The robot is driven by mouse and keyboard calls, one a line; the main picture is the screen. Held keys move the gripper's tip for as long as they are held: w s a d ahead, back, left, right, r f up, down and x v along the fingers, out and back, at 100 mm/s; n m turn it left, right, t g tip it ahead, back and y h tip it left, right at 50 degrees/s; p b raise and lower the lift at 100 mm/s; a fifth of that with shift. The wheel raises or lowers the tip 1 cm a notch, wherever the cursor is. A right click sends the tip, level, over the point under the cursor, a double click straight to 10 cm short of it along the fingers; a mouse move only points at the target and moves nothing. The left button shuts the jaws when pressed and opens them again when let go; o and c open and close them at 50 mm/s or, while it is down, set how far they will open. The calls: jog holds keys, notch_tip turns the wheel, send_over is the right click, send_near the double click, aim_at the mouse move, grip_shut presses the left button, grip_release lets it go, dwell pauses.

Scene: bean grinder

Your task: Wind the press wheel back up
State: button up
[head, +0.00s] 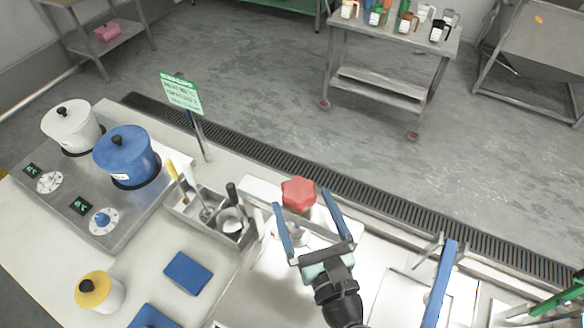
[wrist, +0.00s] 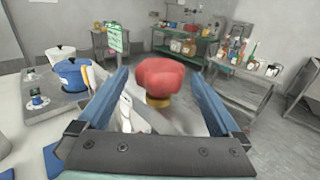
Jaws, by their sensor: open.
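The press wheel (head: 299,193) is a red lobed knob. It stands just beyond my gripper in the head view. In the wrist view the wheel (wrist: 160,77) sits on a brass-coloured collar (wrist: 158,101), between and ahead of my two blue fingers. My gripper (head: 305,202) is open, with one finger on each side of the wheel. A gap shows between each finger and the wheel in the wrist view (wrist: 178,90). The press below the wheel is partly hidden by my gripper.
A metal caddy with utensils (head: 213,215) stands left of the wheel. Blue and white pots (head: 127,156) sit on a hob further left. A green sign on a post (head: 181,93) rises behind. A blue lever-like bar (head: 440,285) stands to the right. Blue cloths (head: 188,273) lie in front.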

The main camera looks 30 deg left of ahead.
aim_at(293, 179)
jog(key=p+x, duration=0.1)
jog(key=x, duration=0.6)
jog(key=shift+w+a, duration=0.1)
jog(key=shift+w, duration=0.05)
jog(key=c, duration=1.2)
jog(key=shift+n+g+y, duration=0.4)
jog(key=shift+g+y, duration=0.1)
